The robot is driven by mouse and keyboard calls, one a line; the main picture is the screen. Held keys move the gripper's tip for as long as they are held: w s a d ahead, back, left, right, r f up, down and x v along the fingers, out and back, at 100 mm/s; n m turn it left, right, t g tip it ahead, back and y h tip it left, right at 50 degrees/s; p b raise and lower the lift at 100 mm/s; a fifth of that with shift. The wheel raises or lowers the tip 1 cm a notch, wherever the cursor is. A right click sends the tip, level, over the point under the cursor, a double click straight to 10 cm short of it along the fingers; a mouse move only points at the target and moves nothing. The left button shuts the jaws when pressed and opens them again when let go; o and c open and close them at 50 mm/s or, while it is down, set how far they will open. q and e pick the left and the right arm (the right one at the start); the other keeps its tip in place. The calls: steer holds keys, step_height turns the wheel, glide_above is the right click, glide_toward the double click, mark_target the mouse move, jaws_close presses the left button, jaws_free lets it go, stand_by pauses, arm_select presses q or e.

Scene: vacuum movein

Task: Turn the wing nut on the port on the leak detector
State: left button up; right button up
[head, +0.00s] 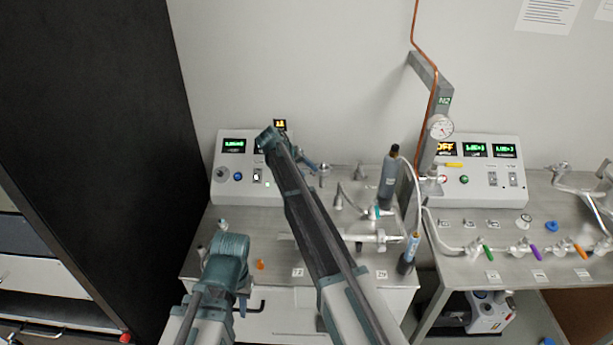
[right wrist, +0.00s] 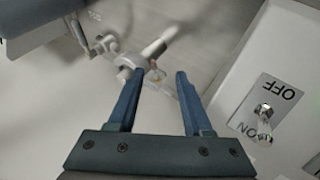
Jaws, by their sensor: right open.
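The leak detector (head: 232,178) is the pale box with green displays at the left of the bench in the head view. My right arm reaches across it, partly covering its front. My right gripper (head: 314,166) is beside its right side; in the right wrist view the gripper (right wrist: 157,82) is open with nothing between its fingers. A metal port fitting with a clamp (right wrist: 128,63) shows beyond the left fingertip there, seemingly apart from it. I cannot make out the wing nut clearly. My left gripper (head: 241,303) hangs low at the bench's front, its fingers too small to judge.
In the right wrist view, an ON/OFF toggle switch (right wrist: 263,112) sits on a white panel to the right. A dark cylinder (head: 388,178), a glass tube assembly (head: 370,237) and a small orange piece (head: 260,264) are on the bench. A second control box (head: 480,185) stands at right.

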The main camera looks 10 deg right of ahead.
steer(key=shift+d+f, duration=0.1)
jaws_close()
stand_by(0.3)
steer(key=shift+f, duration=0.1)
stand_by(1.2)
jaws_free()
steer(key=shift+a, duration=0.2)
steer(key=shift+d, duration=0.1)
